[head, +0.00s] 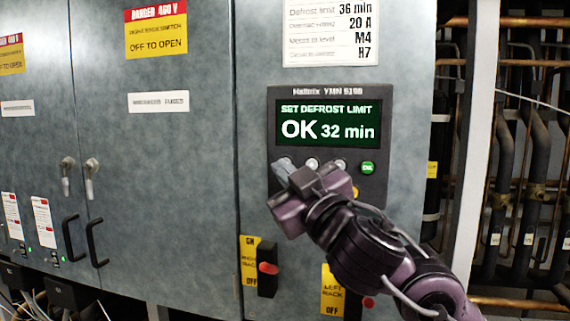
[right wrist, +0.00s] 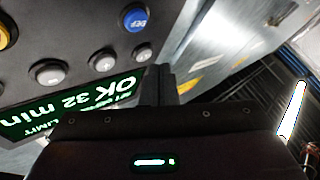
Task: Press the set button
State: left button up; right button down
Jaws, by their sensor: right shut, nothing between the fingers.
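The grey control panel (head: 325,92) has a green screen (head: 320,122) reading "SET DEFROST LIMIT OK 32 min". Below the screen is a row of buttons. A green button (head: 368,168) is at its right end; its small label is unclear. Two pale buttons, one (head: 312,163) left of the other (head: 340,165), show beside it. My right gripper (head: 283,166) is shut and empty, its tips at the row's left end. My left gripper is out of view.
A blue button (right wrist: 134,18) and a yellow button (right wrist: 5,35) show in the wrist view. A label plate (head: 330,35) above reads "Defrost limit 36 min". Pipes (head: 535,150) stand right.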

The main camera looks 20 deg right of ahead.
jog(key=s+a, duration=0.1)
jog(key=s, duration=0.1)
jog(key=s+a, duration=0.2)
jog(key=shift+s+p, duration=0.1)
jog(key=shift+p, duration=0.2)
